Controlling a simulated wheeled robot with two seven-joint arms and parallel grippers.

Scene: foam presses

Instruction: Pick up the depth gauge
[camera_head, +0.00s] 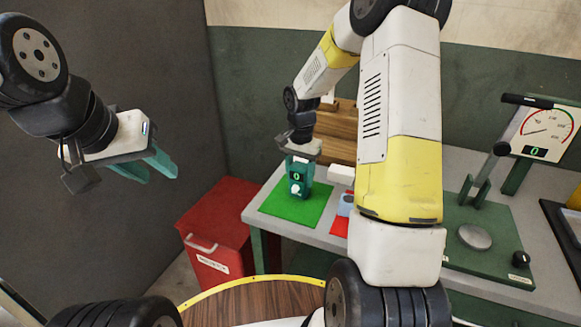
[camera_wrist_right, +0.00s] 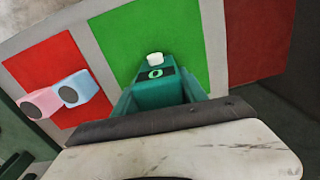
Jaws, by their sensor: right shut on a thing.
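The depth gauge is a small teal block with a lit green "0" display and a white knob. In the head view the depth gauge (camera_head: 297,187) is upright over the green mat (camera_head: 309,212); I cannot tell whether it touches the mat. In the right wrist view the gauge (camera_wrist_right: 155,90) sits between the teal fingers of my right gripper (camera_wrist_right: 158,101). My right gripper (camera_head: 300,163) is shut on it from above. My left gripper (camera_head: 157,172) is open and empty, in the air at the left, far from the gauge.
A red bin (camera_head: 222,215) stands left of the table. A green press with a dial (camera_head: 540,133) stands at the right. My right arm hides part of the table.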

